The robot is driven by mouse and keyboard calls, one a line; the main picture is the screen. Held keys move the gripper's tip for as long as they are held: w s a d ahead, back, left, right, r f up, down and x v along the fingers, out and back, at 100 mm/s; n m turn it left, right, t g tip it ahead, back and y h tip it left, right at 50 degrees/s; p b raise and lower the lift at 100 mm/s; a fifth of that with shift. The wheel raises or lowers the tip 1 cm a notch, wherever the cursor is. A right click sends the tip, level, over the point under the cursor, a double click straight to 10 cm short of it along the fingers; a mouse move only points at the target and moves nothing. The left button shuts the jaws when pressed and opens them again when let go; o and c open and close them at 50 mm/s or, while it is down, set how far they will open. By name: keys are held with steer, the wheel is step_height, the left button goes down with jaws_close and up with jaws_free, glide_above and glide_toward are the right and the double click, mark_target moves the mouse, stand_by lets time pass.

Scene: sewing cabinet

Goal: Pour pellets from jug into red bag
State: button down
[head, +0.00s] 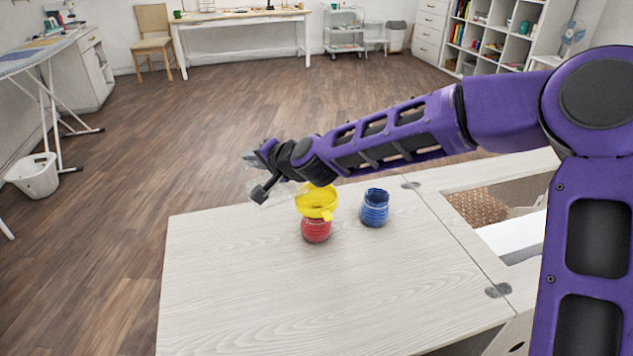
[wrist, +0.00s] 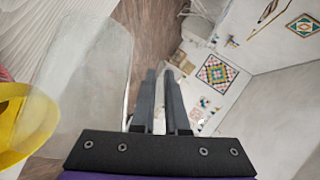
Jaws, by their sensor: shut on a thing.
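The red bag (head: 316,231) stands upright on the pale tabletop, with a yellow funnel (head: 317,202) in its mouth. The funnel also shows at the left edge of the wrist view (wrist: 22,118). A clear jug (head: 281,194) is held above the table just left of the funnel, and appears tilted. It fills the left part of the wrist view (wrist: 95,85), beside the funnel. My gripper (head: 258,158) is shut on the jug; its dark fingers (wrist: 160,75) are close together. The handle between them is hard to see. I cannot make out pellets in the jug.
A blue bag (head: 374,208) stands close to the right of the red bag. The near and left parts of the tabletop (head: 240,290) are clear. An open cabinet well (head: 500,205) lies at the right. A white basket (head: 33,176) stands on the floor far left.

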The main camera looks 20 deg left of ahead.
steer(key=shift+s+a+f+n+h+p, duration=0.2)
steer(key=shift+a+f+n+h+p, duration=0.25)
steer(key=shift+p, duration=0.7)
steer(key=shift+f, duration=0.4)
steer(key=p, duration=0.1)
steer(key=f+h+p, duration=0.1)
steer(key=p, duration=0.1)
steer(key=shift+a+n, duration=0.2)
steer(key=shift+n, duration=0.05)
steer(key=s+a+f+n+t+h+p, duration=0.1)
steer(key=a+f+n+h+p, duration=0.1)
steer(key=f+h+p, duration=0.3)
step_height(320, 180, down, 3)
steer(key=shift+a+r+n+h+p, duration=0.2)
steer(key=shift+a+n+h+p, duration=0.2)
steer(key=shift+a+p, duration=0.35)
